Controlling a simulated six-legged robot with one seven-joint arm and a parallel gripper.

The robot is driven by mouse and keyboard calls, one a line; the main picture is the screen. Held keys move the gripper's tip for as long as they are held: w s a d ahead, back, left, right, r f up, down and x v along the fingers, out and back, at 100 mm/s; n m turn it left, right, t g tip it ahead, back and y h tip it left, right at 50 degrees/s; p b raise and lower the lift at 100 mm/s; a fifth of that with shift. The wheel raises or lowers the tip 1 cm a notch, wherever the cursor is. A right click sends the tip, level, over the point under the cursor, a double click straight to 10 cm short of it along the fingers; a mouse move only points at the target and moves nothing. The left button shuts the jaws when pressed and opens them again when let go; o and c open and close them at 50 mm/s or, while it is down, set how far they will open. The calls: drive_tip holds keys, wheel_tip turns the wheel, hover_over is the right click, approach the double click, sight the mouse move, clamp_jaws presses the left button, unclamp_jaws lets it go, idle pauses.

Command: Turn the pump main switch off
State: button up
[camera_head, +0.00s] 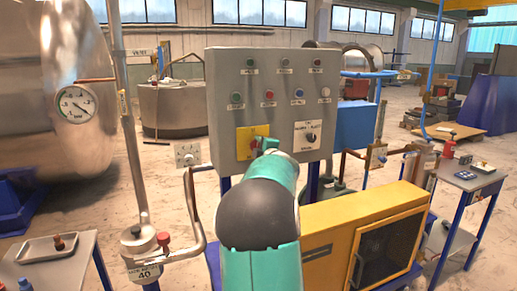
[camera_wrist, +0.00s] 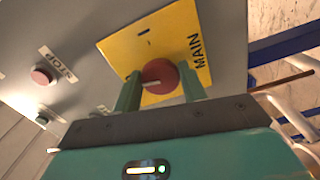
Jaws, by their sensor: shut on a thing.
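The pump main switch is a round red knob (camera_wrist: 160,76) on a yellow plate (camera_wrist: 126,46) marked MAIN in the wrist view. A pale pointer mark on the knob points toward the left finger there. My gripper (camera_wrist: 161,82) has one green finger on each side of the knob and is shut on it. In the head view the yellow plate (camera_head: 244,146) is at the lower left of the grey control panel (camera_head: 222,75). My arm and gripper (camera_head: 267,144) cover part of the plate and most of the knob there.
Several coloured buttons sit above the switch. A white-plated selector (camera_head: 310,136) is right of it. A yellow caged unit (camera_head: 345,232) stands below right. A pipe with a valve (camera_head: 187,154) is close on the left, and a small table (camera_head: 470,176) stands at right.

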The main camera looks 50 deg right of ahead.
drive_tip(key=shift+n, duration=1)
drive_tip(key=o, duration=0.9)
drive_tip(key=shift+o, duration=0.2)
drive_tip(key=shift+s, duration=0.1)
drive_tip(key=v, duration=1.3)
drive_tip(key=shift+s+a, duration=0.2)
drive_tip(key=shift+s, duration=0.05)
drive_tip(key=shift+f, duration=0.1)
